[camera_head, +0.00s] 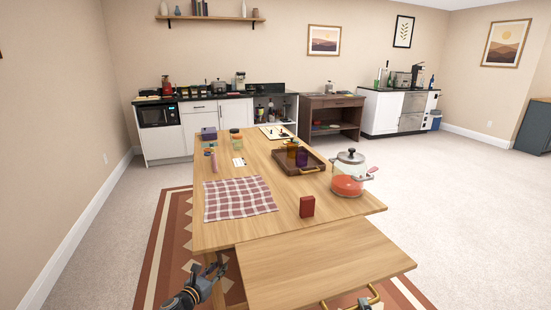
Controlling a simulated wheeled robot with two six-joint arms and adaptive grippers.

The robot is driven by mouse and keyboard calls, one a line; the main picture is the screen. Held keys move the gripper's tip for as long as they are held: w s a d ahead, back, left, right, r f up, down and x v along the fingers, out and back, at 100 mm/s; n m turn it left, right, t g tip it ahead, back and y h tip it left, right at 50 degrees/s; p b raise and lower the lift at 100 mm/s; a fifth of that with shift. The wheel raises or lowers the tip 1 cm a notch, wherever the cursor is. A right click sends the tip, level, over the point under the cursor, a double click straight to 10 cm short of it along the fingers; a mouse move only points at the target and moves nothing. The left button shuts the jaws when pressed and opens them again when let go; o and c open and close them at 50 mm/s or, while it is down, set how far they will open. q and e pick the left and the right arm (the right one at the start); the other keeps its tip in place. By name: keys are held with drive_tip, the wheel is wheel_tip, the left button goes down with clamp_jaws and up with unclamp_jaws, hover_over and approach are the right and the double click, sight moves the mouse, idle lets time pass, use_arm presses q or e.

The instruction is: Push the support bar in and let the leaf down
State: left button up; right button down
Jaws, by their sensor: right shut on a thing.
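The wooden leaf (315,262) extends from the near edge of the wooden table (290,217) and looks roughly level with it.
A red box (307,206) stands on the table near the leaf. A pot (348,179), a tray (286,166) with jars and a checkered cloth (225,199) are farther back. The leaf's top is bare. A patterned rug (172,245) lies below; carpet at right is clear.

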use_arm(q)
drive_tip(key=o, duration=0.4)
use_arm(e)
drive_tip(key=shift+w+r, duration=0.1)
drive_tip(key=shift+r, duration=0.3)
use_arm(q)
drive_tip(key=shift+o, duration=0.2)
drive_tip(key=v, duration=0.7)
drive_tip(key=s+a+f, duration=0.3)
drive_tip(key=s, duration=0.3)
drive_tip(key=shift+s+a, duration=0.1)
drive_tip(key=shift+s, duration=0.05)
